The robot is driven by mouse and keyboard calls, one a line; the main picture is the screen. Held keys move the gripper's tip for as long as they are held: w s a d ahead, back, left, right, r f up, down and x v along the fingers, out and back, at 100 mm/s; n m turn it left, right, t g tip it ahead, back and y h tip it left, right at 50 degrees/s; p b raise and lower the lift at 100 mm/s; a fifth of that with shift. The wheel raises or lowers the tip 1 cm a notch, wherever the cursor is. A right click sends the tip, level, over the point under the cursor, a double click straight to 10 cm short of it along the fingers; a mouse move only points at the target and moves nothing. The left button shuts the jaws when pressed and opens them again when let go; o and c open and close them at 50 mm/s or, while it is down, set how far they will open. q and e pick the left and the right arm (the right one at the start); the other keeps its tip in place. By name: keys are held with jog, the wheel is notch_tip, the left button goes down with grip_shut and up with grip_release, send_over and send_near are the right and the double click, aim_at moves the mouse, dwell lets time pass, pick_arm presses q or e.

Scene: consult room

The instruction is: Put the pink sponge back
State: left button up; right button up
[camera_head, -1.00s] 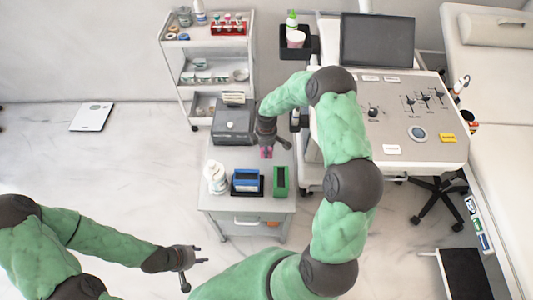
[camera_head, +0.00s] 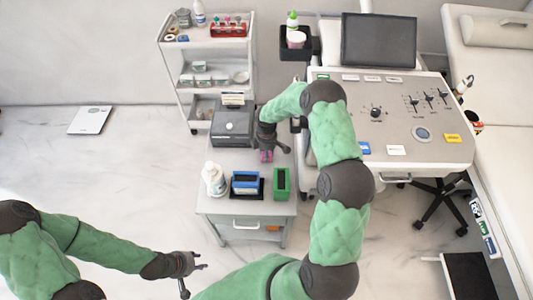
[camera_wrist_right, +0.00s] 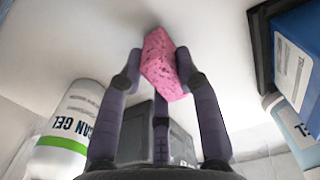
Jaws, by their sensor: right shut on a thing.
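The pink sponge (camera_head: 266,156) is gripped over the small white cart top (camera_head: 228,160), behind the blue and green holders. My right gripper (camera_head: 267,147) is shut on it. In the right wrist view the speckled pink sponge (camera_wrist_right: 162,66) is held between the fingers (camera_wrist_right: 159,85), its far end pointing at the white surface. I cannot tell whether it touches that surface. My left gripper (camera_head: 195,279) is open and empty, low at the left over the floor.
On the cart stand a white bottle (camera_head: 214,180), a blue holder (camera_head: 246,183), a green holder (camera_head: 281,183) and a dark grey device (camera_head: 232,125). A white shelf trolley (camera_head: 209,52) stands behind. A control console (camera_head: 397,112) is to the right.

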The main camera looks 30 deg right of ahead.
jog(key=o, duration=0.9)
jog(key=shift+f, duration=0.15)
notch_tip(320, 180, up, 12)
jog(key=p, duration=0.4)
jog(key=shift+r, duration=0.2)
